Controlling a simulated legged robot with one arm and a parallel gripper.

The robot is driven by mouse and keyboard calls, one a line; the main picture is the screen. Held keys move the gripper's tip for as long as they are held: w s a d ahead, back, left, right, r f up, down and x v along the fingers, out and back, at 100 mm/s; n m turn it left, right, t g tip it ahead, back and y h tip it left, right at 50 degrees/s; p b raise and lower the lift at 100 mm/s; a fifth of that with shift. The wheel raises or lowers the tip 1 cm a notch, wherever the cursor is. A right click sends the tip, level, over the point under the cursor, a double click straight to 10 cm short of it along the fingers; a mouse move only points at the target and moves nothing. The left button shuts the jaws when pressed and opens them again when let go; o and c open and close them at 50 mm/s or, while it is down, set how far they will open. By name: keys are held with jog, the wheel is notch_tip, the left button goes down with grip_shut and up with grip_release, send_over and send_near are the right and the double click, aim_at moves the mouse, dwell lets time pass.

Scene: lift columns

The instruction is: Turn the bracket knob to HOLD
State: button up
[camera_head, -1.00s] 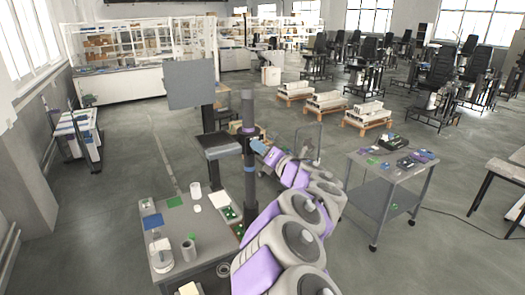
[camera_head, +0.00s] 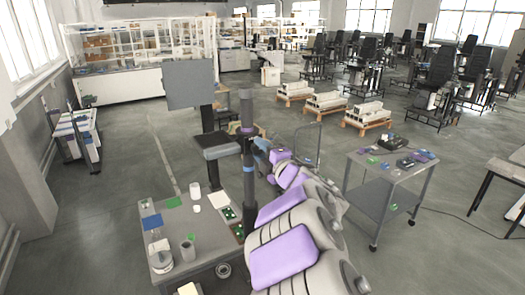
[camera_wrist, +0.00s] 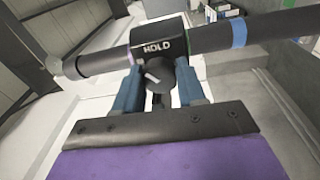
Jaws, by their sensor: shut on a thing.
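The bracket (camera_wrist: 159,40) is a black block around the dark column (camera_wrist: 80,66), with HOLD lettered in white. Its round dark knob (camera_wrist: 160,77) is below the lettering in the wrist view. The knob's white pointer line slants toward the upper left, not straight at the word. My gripper (camera_wrist: 159,84) has its blue fingers on either side of the knob and is shut on it. In the head view the column (camera_head: 248,180) stands upright, and my gripper (camera_head: 262,144) meets it from the right at bracket height. The knob is hidden there.
A dark platform (camera_head: 217,142) juts left from the column, with a grey panel (camera_head: 190,84) behind it. A bench (camera_head: 205,247) with cups and green boards is at the column's foot. A grey cart (camera_head: 392,180) stands to the right. Open floor (camera_head: 120,150) lies at the left.

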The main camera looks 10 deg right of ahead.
jog(key=shift+w+a+r+m+t+h+p, duration=0.15)
jog(key=shift+r+m+p, duration=0.1)
jog(key=shift+m, duration=1.2)
jog(key=shift+s+a+r+m+t+h+p, duration=0.1)
jog(key=shift+m+h+p, duration=0.15)
jog(key=shift+m, duration=1.25)
jog(key=shift+w+a+r+m+t+h+p, duration=0.1)
jog(key=shift+r+m+t+p, duration=0.15)
jog(key=shift+m, duration=1.2)
jog(key=shift+f, duration=0.1)
jog(key=o, duration=0.9)
jog(key=shift+s, duration=0.25)
jog(key=shift+o, duration=0.8)
jog(key=shift+d+f, duration=0.1)
jog(key=shift+w+f, duration=0.15)
